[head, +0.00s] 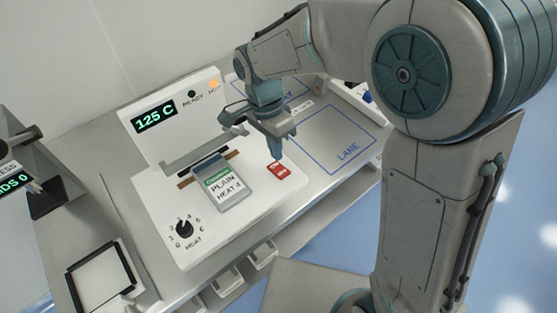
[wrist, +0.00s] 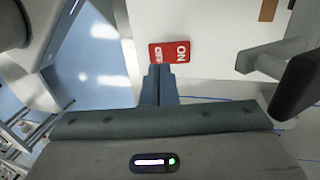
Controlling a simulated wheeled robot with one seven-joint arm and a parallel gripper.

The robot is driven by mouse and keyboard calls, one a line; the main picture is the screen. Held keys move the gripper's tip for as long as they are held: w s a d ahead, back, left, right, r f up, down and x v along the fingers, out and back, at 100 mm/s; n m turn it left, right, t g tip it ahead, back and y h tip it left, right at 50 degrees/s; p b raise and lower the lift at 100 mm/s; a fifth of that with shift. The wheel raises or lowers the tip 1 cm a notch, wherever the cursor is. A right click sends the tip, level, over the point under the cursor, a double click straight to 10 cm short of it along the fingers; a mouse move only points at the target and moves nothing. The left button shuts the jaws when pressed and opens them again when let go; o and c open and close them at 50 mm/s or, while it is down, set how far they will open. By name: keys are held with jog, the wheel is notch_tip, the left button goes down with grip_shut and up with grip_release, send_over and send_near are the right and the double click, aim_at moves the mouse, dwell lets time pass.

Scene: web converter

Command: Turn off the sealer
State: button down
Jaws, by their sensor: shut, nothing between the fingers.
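The sealer (head: 225,82) is a white machine on the bench, with a green display (head: 155,117) reading 125 C. Its red switch (head: 279,172) sits on the right front of its top. In the wrist view the switch (wrist: 178,51) shows ON and OFF lettering, with OFF at the left end. My gripper (head: 279,158) is shut and empty, pointing down at the switch. In the wrist view its fingertips (wrist: 160,68) are right at the OFF end and partly cover that edge. I cannot tell whether they touch, or which way the switch is tipped.
A pouch (head: 236,201) marked PLAIN HEAT 4 lies at the sealing bar. The heat knob (head: 185,229) is at the front left. An orange lamp (head: 213,84) glows beside a dark ready lamp (head: 191,94). A blue-outlined lane area (head: 335,130) lies clear at the right.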

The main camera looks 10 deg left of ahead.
aim_at(280, 173)
jog(key=x, duration=0.5)
jog(key=shift+p, duration=0.35)
